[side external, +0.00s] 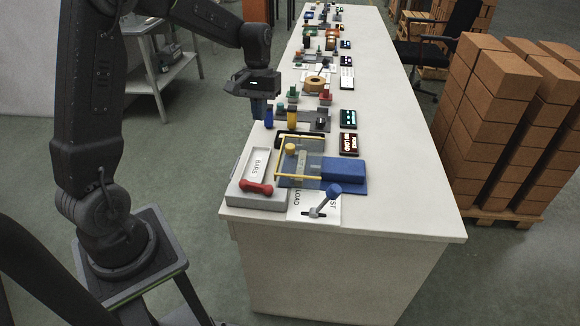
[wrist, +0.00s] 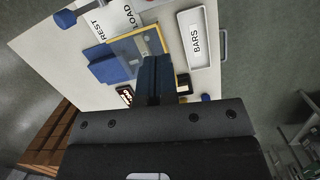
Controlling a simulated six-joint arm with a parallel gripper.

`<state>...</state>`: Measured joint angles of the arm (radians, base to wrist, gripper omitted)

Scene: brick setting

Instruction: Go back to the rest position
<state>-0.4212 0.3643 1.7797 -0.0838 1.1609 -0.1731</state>
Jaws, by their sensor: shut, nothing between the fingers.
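My gripper (side external: 257,108) is shut and empty. In the side external view it hangs above the left edge of the long white table (side external: 400,190), left of a yellow piece (side external: 292,117) and a blue piece (side external: 268,118). In the wrist view my gripper's closed dark fingers (wrist: 154,76) point down over the table near a fixture. That fixture, with a blue block (side external: 345,172), a clear plate and yellow rails, sits at the table's near end. The blue block also shows in the wrist view (wrist: 102,65).
Small displays (side external: 348,144) and several stations run back along the table. Stacked bricks (side external: 490,120) stand right; an office chair (side external: 425,50) is behind.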

